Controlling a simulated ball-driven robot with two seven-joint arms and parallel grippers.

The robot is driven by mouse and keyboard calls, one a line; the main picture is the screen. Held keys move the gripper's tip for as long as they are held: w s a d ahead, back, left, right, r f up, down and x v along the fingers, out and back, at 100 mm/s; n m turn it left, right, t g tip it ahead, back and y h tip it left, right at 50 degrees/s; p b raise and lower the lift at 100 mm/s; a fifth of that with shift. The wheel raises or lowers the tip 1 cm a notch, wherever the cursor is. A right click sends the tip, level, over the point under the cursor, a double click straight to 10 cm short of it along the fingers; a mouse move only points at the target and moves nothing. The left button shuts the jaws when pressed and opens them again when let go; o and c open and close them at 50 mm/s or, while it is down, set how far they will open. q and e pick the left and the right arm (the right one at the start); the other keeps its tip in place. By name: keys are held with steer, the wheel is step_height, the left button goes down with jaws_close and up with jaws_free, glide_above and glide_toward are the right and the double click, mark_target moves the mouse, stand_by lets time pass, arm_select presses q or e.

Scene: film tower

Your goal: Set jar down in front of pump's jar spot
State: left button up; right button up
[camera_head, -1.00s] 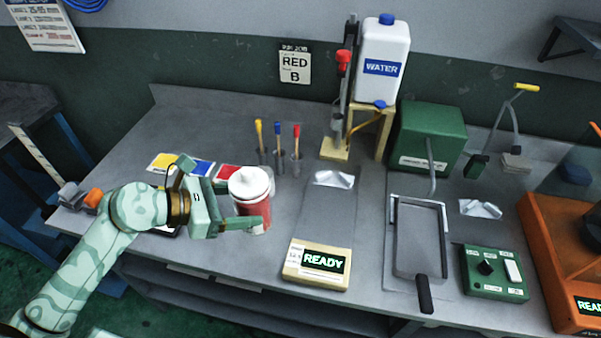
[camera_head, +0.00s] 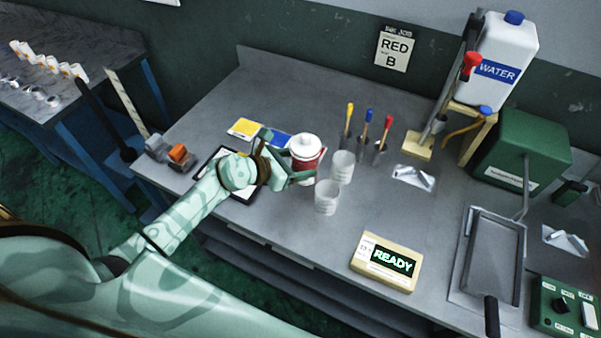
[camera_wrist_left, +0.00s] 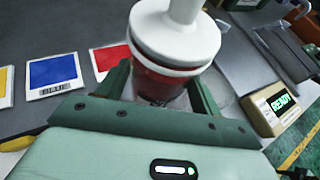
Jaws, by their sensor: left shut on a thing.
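The jar (camera_head: 305,157) is red with a white lid and looks upright. A stand with a red-knobbed lever (camera_head: 471,66), perhaps the pump, is at the back right beside the white water jug (camera_head: 508,52). I cannot make out a marked jar spot. My right gripper is out of view.
Two clear cups (camera_head: 328,197) stand close to the right of the jar. Behind them are holders with yellow, blue and red handles (camera_head: 368,118). Colour cards (camera_head: 245,127) lie behind the gripper. A READY display (camera_head: 387,262) is at the front; bench between it and the cups is bare.

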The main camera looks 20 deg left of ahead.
arm_select(q)
steer(key=shift+d+f+b, duration=0.1)
steer(key=shift+f+b, duration=0.6)
steer(key=shift+f, duration=1)
steer(key=o, duration=1)
steer(key=shift+s+f, duration=0.1)
